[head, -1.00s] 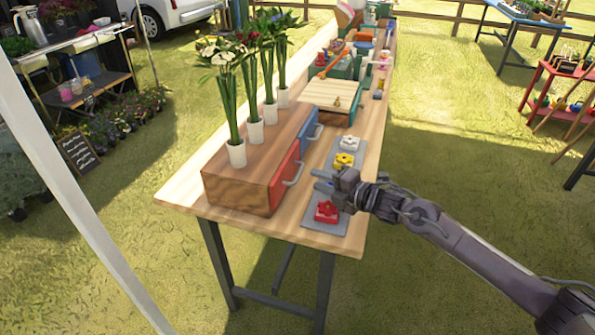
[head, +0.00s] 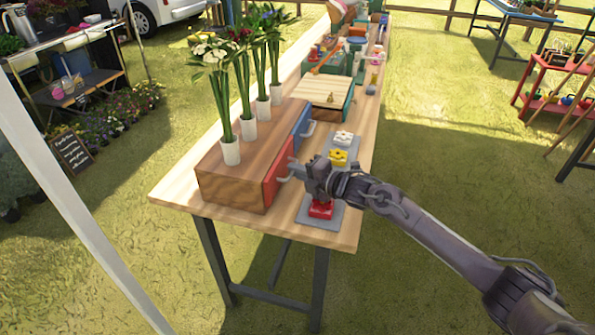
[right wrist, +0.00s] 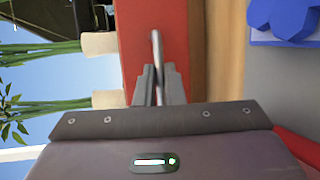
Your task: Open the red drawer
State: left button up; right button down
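The red drawer (head: 276,185) is in the near end of the wooden cabinet (head: 232,189) on the table, and its front looks flush with the cabinet. In the right wrist view, the red front (right wrist: 150,15) fills the upper middle, with its metal handle (right wrist: 156,48) standing out from it. My right gripper (head: 289,172) is at this handle. In the right wrist view, its two fingers (right wrist: 159,75) lie close on both sides of the handle bar, with hardly any gap. My left gripper is not in view.
A blue drawer (head: 302,128) sits beside the red one. White vases (head: 230,151) with flowers stand on the cabinet. A grey plate (head: 311,205) with red, yellow and white knobs lies under my right arm. A wooden-topped box (head: 326,91) stands farther back.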

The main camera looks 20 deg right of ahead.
jog(key=shift+s+d, duration=0.15)
jog(key=shift+d, duration=0.05)
jog(key=s+d, duration=0.2)
jog(key=d, duration=0.1)
jog(key=s+d+p, duration=0.1)
jog(key=s+d, duration=0.1)
jog(key=d, duration=0.2)
jog(key=s+d, duration=0.3)
jog(key=shift+d, duration=0.15)
jog(key=shift+s+d, duration=0.1)
jog(key=c, duration=1.5)
grip_release()
jog(key=shift+c, duration=0.2)
